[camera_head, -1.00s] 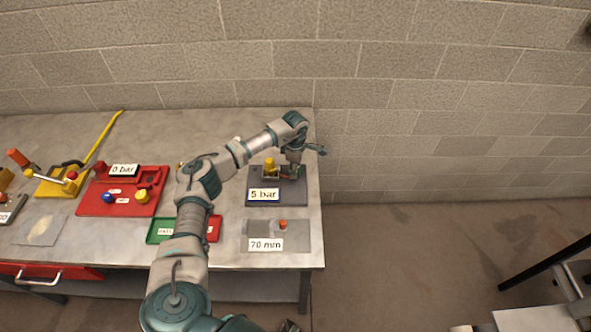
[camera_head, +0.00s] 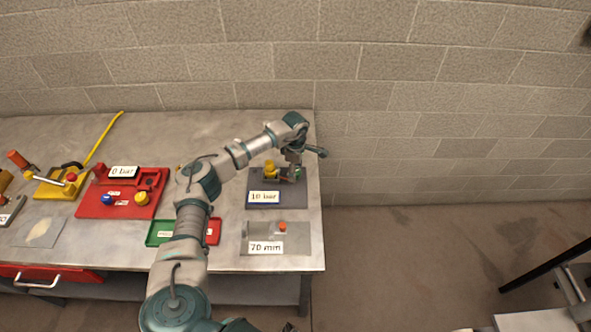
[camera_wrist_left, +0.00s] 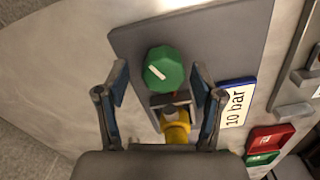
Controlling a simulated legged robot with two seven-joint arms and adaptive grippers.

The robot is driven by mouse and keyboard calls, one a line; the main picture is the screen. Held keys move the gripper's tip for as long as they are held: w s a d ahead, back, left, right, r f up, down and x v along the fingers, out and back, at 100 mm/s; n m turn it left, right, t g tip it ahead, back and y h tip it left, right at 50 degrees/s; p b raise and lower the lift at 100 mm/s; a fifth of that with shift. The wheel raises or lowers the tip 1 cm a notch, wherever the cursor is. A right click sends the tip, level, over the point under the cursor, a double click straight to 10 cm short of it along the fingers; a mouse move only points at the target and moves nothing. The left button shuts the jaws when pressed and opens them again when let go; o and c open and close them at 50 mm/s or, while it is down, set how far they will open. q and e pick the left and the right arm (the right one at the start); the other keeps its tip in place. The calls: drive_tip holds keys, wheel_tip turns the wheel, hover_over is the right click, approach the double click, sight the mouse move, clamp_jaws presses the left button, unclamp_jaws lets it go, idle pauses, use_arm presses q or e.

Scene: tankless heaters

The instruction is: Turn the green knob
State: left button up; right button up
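The green knob (camera_wrist_left: 163,68) has a white pointer line and sits on a grey plate (camera_head: 302,190) on the table. My left gripper (camera_wrist_left: 159,72) is open in the left wrist view, its two fingers on either side of the knob with visible gaps. In the head view the left gripper (camera_head: 294,172) hangs over the plate and mostly hides the knob. A yellow fitting (camera_wrist_left: 176,127) stands beside the knob. A display (camera_head: 263,198) on the plate reads 10 bar. My right gripper is not clearly in view.
A plate marked 70 mm (camera_head: 292,243) lies in front. A green and red tray (camera_head: 213,232) is to the left, partly behind my arm. A red board (camera_head: 115,208) with several knobs is further left. The table's right edge is close to the grey plate.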

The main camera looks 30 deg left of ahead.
use_arm(q)
drive_tip(key=shift+r, duration=0.1)
wheel_tip(320, 180, up, 12)
drive_tip(key=shift+f, duration=0.2)
idle(0.6)
